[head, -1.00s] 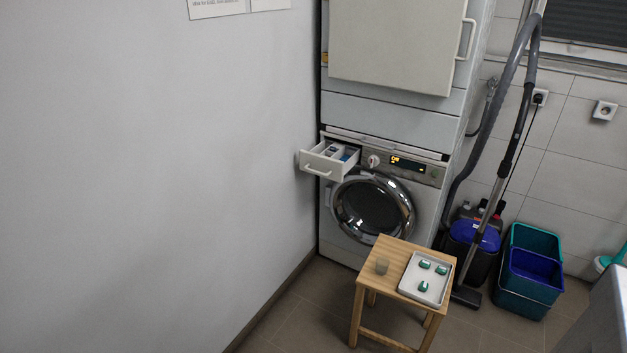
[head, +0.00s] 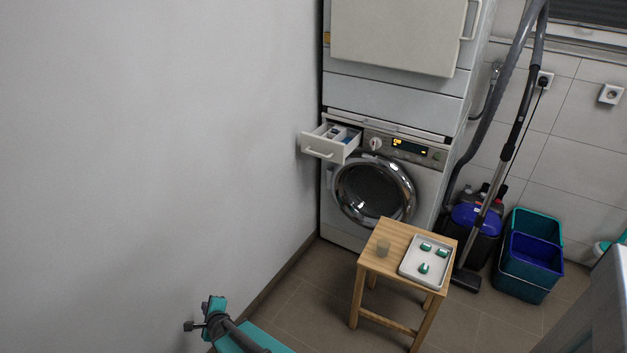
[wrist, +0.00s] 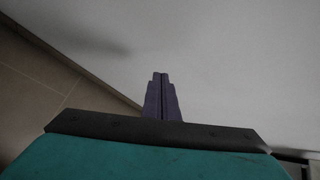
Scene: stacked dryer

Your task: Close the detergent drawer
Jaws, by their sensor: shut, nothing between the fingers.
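The detergent drawer (head: 328,144) is pulled out at the upper left of the washing machine (head: 346,216). Its white front with a handle faces me, and compartments with something blue show inside. My gripper shows in the wrist view (wrist: 161,97) with its dark fingers together and empty, close to a plain pale wall and the floor. In the head view, part of my teal arm is at the bottom left, well below and apart from the drawer. The fingertips are not clear there.
A vacuum cleaner (head: 478,222) and buckets (head: 530,254) are at right. The left wall (head: 150,150) is bare. Floor left of the stool is free.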

